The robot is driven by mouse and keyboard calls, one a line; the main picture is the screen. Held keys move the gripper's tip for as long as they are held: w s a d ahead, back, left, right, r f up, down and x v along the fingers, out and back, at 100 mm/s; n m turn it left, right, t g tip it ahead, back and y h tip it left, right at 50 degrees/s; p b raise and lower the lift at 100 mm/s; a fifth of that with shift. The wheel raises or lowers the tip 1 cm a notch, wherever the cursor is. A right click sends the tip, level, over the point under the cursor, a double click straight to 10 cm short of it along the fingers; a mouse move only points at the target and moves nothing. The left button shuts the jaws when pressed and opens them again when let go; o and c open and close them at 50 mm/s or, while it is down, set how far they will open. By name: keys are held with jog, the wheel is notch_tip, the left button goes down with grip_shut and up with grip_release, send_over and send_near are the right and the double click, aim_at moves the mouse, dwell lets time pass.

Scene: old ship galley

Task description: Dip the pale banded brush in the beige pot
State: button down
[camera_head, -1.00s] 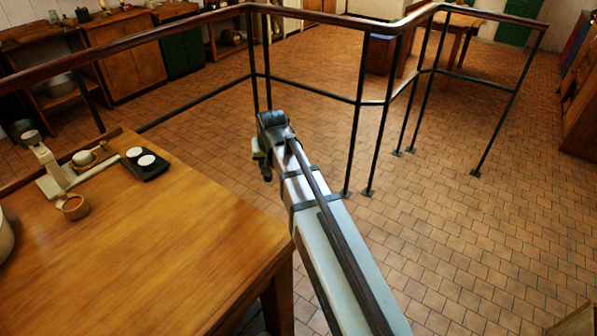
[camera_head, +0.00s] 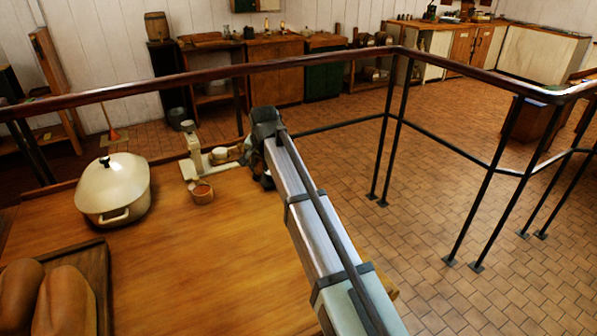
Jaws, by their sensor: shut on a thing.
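My gripper (camera_head: 262,170) hangs below the dark wrist at the end of my arm, near the table's far right edge. The arm and wrist hide most of it, and its fingertips are not clear. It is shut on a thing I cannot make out. I cannot identify the pale banded brush anywhere. A small open tan-beige pot (camera_head: 201,194) with an orange-brown inside stands on the table, left of my gripper and apart from it. A larger cream pot (camera_head: 113,190) with a lid stands farther left.
A pale stand (camera_head: 193,160) with a small white cup (camera_head: 219,155) is behind the small pot. A wooden tray (camera_head: 103,300) with loaves (camera_head: 65,305) lies front left. A railing (camera_head: 330,60) runs behind the wooden table (camera_head: 215,265). The table's middle is clear.

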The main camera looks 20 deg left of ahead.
jog(key=s+a+r, duration=0.2)
jog(key=s+a, duration=0.1)
jog(key=a, duration=0.5)
jog(key=s+a+r, duration=0.2)
jog(key=s+a, duration=0.1)
jog(key=a, duration=0.6)
jog(key=shift+y, duration=0.4)
jog(key=shift+s+f, duration=0.15)
jog(key=shift+f, duration=1.4)
jog(key=shift+s+f, duration=0.1)
jog(key=shift+f, duration=1.45)
jog(key=shift+f, duration=0.65)
notch_tip(320, 180, up, 7)
